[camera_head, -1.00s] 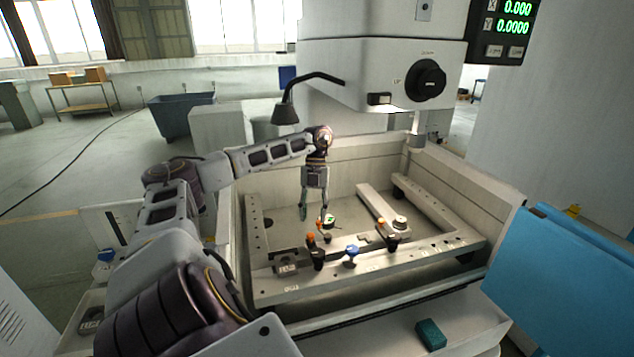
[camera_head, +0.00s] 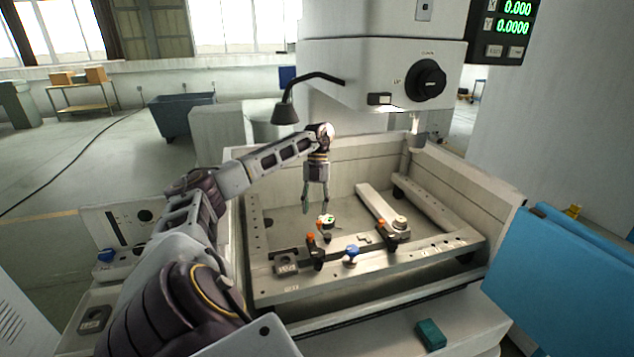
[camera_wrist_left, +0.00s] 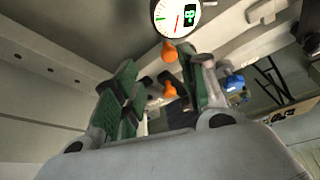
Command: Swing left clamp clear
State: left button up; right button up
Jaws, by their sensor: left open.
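The left clamp (camera_head: 316,256), dark with orange tips, stands on the left part of the front rail in the head view. In the left wrist view its orange parts (camera_wrist_left: 170,90) show between and beyond my fingers. My left gripper (camera_head: 316,208) points down above and behind the clamp, open, and appears empty. Its green-padded fingers (camera_wrist_left: 165,72) are spread in the left wrist view. I cannot tell whether a finger touches the clamp. The right clamp (camera_head: 391,236) stands farther right on the rail. My right gripper is out of view.
A round dial gauge (camera_head: 326,220) is just behind the left clamp. A blue knob (camera_head: 351,252) sits between the clamps. The tank wall (camera_head: 460,177) encloses the frame, and the machine head (camera_head: 385,75) hangs above. A lamp (camera_head: 286,112) is near my arm.

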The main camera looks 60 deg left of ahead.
pick_arm(q)
jog(key=shift+w+a, duration=0.65)
jog(key=shift+w+a, duration=0.95)
jog(key=shift+a, duration=0.1)
jog(key=shift+a, duration=0.1)
dwell(0.8)
